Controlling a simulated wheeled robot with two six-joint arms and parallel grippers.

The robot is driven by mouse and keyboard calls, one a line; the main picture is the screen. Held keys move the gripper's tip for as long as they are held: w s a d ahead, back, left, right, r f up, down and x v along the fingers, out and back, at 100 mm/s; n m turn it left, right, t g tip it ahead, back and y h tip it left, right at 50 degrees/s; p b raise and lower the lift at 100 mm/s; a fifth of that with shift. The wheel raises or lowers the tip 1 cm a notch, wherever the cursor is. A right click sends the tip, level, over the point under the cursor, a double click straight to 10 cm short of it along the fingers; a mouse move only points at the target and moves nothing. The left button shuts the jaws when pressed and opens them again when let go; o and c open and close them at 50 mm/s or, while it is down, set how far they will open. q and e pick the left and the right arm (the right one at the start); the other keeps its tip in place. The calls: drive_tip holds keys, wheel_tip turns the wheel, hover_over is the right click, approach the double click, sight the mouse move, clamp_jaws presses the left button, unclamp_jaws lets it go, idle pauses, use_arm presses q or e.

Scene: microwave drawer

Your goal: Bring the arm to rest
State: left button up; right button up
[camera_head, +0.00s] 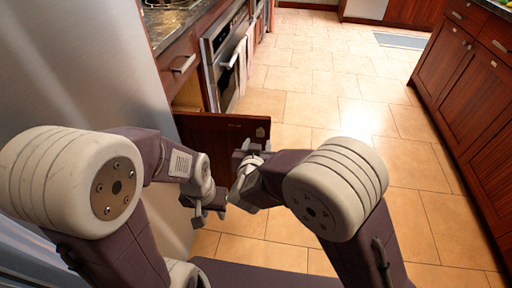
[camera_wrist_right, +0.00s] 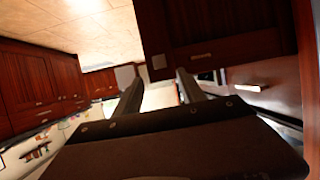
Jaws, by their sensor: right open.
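My left arm comes in from the left, and its gripper (camera_head: 209,212) points down near the middle of the head view. Its fingers are small and partly hidden there, so I cannot tell how far apart they are. My right gripper (camera_head: 243,150) is just to the right of it, close in front of the brown panel. In the right wrist view my right gripper (camera_wrist_right: 155,76) has its two fingers spread apart with nothing between them.
A brown cabinet panel (camera_head: 224,130) stands out into the aisle beyond my grippers. A large grey metal surface (camera_head: 75,60) is close on the left. An oven (camera_head: 226,55) with a towel lies further along. Cabinets (camera_head: 470,75) line the right. The tiled floor (camera_head: 330,90) between is clear.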

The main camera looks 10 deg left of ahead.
drive_tip(key=shift+w+f, duration=0.1)
idle(0.3)
drive_tip(key=w+d+r+m+h, duration=0.2)
drive_tip(key=w+d+r, duration=0.1)
drive_tip(key=d, duration=0.5)
drive_tip(key=w+d+r+m+h, duration=0.2)
drive_tip(key=w+d, duration=0.1)
drive_tip(key=d, duration=0.5)
drive_tip(key=s+d+g+y, duration=0.1)
drive_tip(key=s+d, duration=0.1)
drive_tip(key=d, duration=0.6)
drive_tip(key=s+d+f+n+g+y, duration=0.1)
drive_tip(key=s+f+g, duration=0.35)
drive_tip(key=s, duration=0.35)
drive_tip(key=s+f+n+g+y, duration=0.1)
drive_tip(key=s+f+g, duration=0.2)
drive_tip(key=s+f, duration=0.3)
drive_tip(key=s+d+f+n+g, duration=0.1)
drive_tip(key=s+f+n+g, duration=0.2)
drive_tip(key=s, duration=0.6)
wheel_tip(320, 180, up, 33)
drive_tip(key=m+p, duration=0.1)
drive_tip(key=p, duration=3.2)
drive_tip(key=shift+s+a+m+g, duration=0.15)
drive_tip(key=shift+s+m+g, duration=0.1)
drive_tip(key=shift+m+g, duration=0.2)
